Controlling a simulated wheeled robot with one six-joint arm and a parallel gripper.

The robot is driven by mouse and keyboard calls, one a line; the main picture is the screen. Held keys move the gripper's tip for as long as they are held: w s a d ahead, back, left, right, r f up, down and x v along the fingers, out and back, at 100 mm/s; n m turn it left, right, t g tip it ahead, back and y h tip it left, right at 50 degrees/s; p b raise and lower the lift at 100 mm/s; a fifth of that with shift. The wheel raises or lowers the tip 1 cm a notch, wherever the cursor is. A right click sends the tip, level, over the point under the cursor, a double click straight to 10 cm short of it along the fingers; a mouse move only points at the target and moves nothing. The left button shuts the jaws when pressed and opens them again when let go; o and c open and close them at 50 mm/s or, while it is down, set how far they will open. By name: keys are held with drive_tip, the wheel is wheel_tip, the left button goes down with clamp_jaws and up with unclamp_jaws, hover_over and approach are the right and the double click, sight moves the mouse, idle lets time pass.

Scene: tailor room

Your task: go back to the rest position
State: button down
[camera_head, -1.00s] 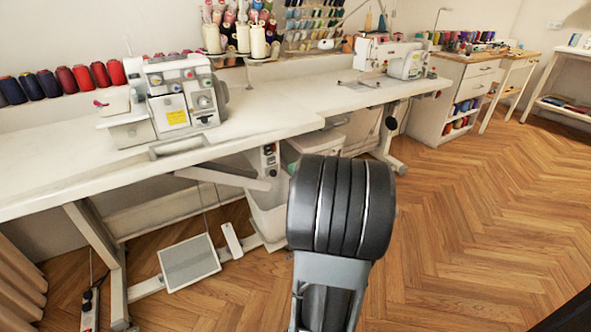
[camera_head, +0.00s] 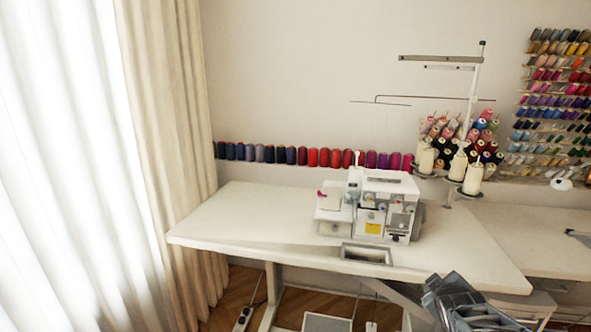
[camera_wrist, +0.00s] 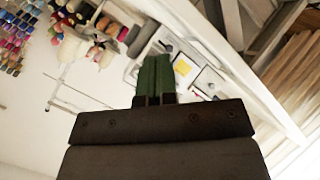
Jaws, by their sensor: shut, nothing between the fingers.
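My gripper (camera_wrist: 154,78) shows in the wrist view with its two green fingers side by side, closed together and with nothing between them. A dark part of my arm shows at the bottom right of the head view, in front of the white sewing table (camera_head: 240,222). I cannot tell the fingertips apart there. The wrist view is tilted, and the white sewing machine (camera_wrist: 190,68) shows behind the fingers. No touch between gripper and machine is visible.
The sewing machine (camera_head: 375,208) stands on the table, with thread cones (camera_head: 457,168) on a stand behind it. A row of spools (camera_head: 290,155) lines the wall. A cream curtain (camera_head: 170,130) hangs at the left. The table's left part is clear.

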drive_tip(key=s+a+r+m+g+y+p, duration=0.2)
drive_tip(key=s+a+r+p, duration=0.4)
drive_tip(key=a, duration=0.3)
drive_tip(key=s+a+r+m+g+y+p, duration=0.3)
drive_tip(key=s+a+r+g+p, duration=0.2)
drive_tip(key=a, duration=0.4)
wheel_tip(320, 180, up, 3)
drive_tip(key=shift+s+a+f+m+p, duration=0.15)
drive_tip(key=shift+s+a+m+p, duration=0.25)
drive_tip(key=shift+p, duration=0.75)
drive_tip(key=shift+s+f, duration=0.1)
